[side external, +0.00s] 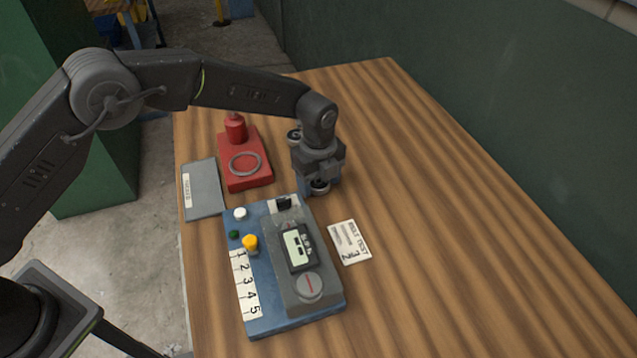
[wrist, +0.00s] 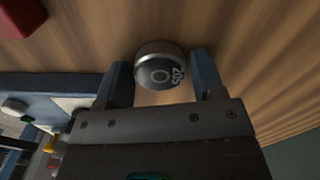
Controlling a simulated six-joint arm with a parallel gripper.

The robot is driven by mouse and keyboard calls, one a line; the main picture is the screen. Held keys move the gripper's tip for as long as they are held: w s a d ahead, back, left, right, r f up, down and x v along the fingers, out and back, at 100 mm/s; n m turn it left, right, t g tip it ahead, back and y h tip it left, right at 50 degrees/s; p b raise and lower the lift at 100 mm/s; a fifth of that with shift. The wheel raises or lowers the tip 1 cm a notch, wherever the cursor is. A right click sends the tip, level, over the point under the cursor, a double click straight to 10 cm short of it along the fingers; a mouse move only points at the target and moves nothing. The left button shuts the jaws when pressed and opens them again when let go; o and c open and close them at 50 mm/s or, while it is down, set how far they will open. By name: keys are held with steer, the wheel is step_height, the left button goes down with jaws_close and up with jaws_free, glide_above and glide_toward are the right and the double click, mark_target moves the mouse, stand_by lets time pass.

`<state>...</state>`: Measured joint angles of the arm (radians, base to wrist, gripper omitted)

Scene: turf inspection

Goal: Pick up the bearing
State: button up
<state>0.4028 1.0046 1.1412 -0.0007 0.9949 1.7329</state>
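A short round metal piece marked 205, which looks like the bearing (wrist: 160,66), is between my gripper's fingertips in the wrist view. It has a dark face with a small ring on it and a lighter rim. My gripper (wrist: 162,72) is open around it, with the blue-grey fingers one on each side and a narrow gap on the right. Whether the left finger touches it is unclear. In the side view my gripper (side external: 311,190) points down at the table behind the blue device, and the bearing (side external: 320,187) shows partly below it.
A blue test device (side external: 241,320) with buttons and numbered slots stands just in front. A red stand (side external: 238,183) with a grey ring is to the left, beside a grey flat box (side external: 202,190). A label card (side external: 350,242) lies at right. The table's right side is clear.

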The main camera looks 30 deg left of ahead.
steer(key=c, duration=0.7)
steer(key=shift+r, duration=0.1)
